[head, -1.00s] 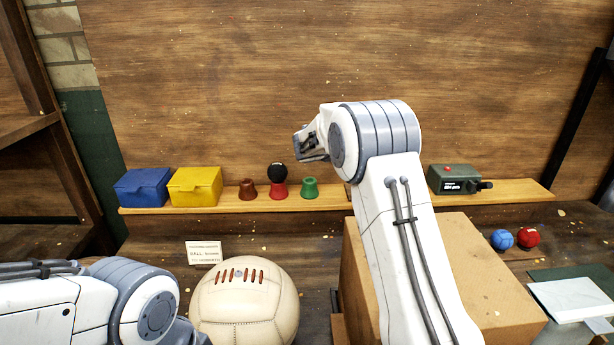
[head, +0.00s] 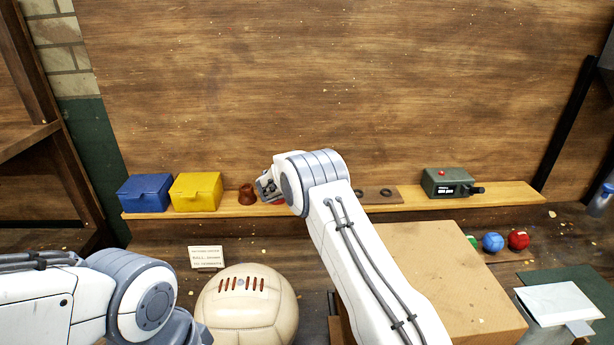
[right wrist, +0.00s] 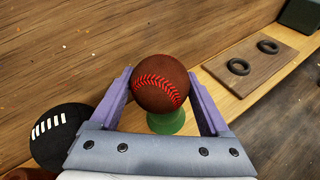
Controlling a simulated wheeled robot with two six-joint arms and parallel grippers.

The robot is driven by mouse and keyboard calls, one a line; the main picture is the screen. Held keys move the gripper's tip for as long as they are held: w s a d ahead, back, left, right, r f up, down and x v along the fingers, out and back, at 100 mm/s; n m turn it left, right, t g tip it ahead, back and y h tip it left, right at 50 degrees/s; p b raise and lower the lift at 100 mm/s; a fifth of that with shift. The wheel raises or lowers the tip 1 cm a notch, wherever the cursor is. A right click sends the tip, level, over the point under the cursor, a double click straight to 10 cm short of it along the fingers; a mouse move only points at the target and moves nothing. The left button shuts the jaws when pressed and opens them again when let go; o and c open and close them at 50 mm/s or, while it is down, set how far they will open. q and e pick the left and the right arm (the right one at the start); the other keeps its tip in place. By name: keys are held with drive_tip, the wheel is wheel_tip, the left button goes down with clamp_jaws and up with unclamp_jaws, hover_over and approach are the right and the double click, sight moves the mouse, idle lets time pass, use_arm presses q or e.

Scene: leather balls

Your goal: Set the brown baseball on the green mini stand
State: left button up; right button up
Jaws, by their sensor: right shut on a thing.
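The brown baseball (right wrist: 161,84) with red stitching is between the purple fingers of my right gripper (right wrist: 163,92) in the right wrist view. The gripper is shut on it. The green mini stand (right wrist: 166,122) shows just below the ball in that view. I cannot tell whether ball and stand touch. In the head view my right gripper (head: 268,188) is by the shelf, and my arm hides the ball and the green stand. My left arm is at the lower left of the head view; its gripper is out of view.
A black ball (right wrist: 62,135) with white laces is close left of my right gripper. A plate with rings (right wrist: 250,65) lies to the right. A cardboard box (head: 450,275) is in front.

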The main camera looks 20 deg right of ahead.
drive_tip(key=o, duration=1.3)
drive_tip(key=b+v, duration=0.3)
drive_tip(key=v, duration=0.9)
